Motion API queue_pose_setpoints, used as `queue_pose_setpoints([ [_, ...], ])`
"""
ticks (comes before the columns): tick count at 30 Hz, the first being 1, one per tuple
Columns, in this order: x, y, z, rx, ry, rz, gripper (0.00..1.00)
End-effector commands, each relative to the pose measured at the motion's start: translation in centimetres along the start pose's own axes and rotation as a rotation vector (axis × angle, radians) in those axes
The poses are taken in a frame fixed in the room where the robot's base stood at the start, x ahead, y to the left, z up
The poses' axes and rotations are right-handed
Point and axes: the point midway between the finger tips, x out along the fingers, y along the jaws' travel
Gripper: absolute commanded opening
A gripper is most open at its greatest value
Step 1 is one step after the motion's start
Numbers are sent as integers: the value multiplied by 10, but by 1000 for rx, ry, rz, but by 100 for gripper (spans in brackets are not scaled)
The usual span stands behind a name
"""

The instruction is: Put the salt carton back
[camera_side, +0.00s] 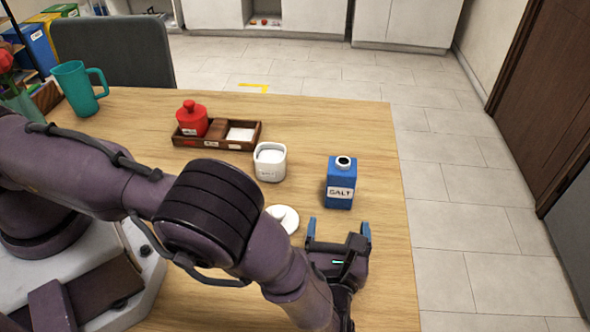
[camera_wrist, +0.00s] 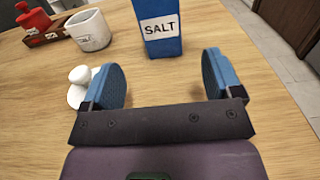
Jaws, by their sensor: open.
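The salt carton (camera_side: 341,183) is a blue box with a white SALT label and an open round spout on top. It stands upright on the table near the right edge. In the wrist view the carton (camera_wrist: 158,32) is just beyond the fingertips, roughly centred between them. My gripper (camera_side: 339,230) is open and empty, low over the table on the near side of the carton; its blue finger pads also show in the wrist view (camera_wrist: 164,78). A dark wooden tray (camera_side: 249,145) holds a red lidded jar (camera_side: 192,119) at its left and a white-labelled space at its right.
A white square salt pot (camera_side: 270,162), filled with white, stands open left of the carton. Its white knobbed lid (camera_side: 283,219) lies on the table left of my gripper. A teal mug (camera_side: 80,88) stands at the far left. The table (camera_side: 330,115) is clear behind the carton.

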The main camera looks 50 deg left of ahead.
Motion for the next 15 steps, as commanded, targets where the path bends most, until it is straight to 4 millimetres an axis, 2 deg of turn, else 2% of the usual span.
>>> queue_pose_setpoints([
  [5, 1, 0, 3, -7, 6, 11, 85],
  [8, 9, 2, 16, -43, 36, 60, 85],
  [11, 26, 9, 45, -128, 106, 173, 85],
  [15, 55, 35, 102, -324, 253, 409, 85],
])
